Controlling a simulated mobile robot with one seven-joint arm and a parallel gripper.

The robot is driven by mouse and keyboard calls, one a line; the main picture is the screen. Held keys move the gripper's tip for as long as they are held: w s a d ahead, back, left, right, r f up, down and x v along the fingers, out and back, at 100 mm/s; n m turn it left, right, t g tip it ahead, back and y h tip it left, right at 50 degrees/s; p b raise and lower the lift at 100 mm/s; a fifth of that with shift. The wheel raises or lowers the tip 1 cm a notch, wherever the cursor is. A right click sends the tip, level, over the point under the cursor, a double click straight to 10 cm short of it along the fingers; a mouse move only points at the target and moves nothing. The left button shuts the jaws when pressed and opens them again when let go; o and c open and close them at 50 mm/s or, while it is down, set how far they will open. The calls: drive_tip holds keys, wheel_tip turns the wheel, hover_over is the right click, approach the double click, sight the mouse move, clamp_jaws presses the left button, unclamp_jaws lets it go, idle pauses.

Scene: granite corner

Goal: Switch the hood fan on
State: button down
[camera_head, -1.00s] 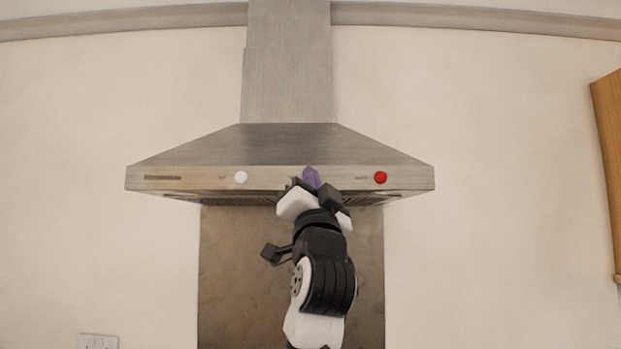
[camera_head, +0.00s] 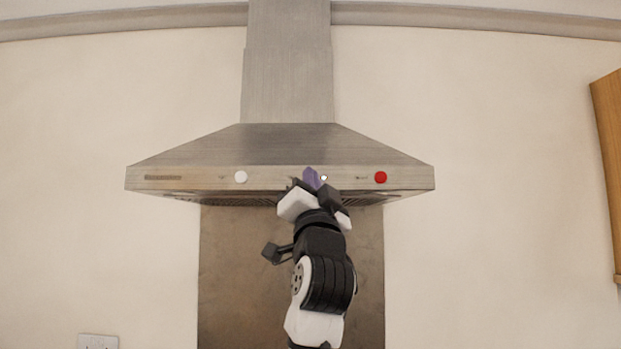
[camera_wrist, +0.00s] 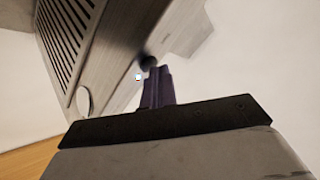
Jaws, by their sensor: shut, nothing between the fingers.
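The steel range hood (camera_head: 280,145) hangs on the wall, with a front strip carrying a white round knob (camera_head: 240,177) at left and a red round knob (camera_head: 380,177) at right. My gripper (camera_head: 312,178) is shut and empty, its purple fingers raised at the middle of the strip. In the wrist view the fingertips (camera_wrist: 157,75) are at a small dark round button (camera_wrist: 147,61); whether they touch it I cannot tell. A small lit light (camera_head: 323,178) shows beside my fingers, and it also glows in the wrist view (camera_wrist: 138,77).
A brown backsplash panel (camera_head: 235,270) is below the hood. A wooden cabinet (camera_head: 608,170) stands at the right edge, and a wall socket (camera_head: 98,342) is at the lower left. The hood's vent slats (camera_wrist: 68,35) show in the wrist view.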

drive_tip(key=shift+s, duration=0.5)
drive_tip(key=s+b, duration=0.2)
drive_tip(key=s, duration=0.4)
idle(0.3)
idle(1.4)
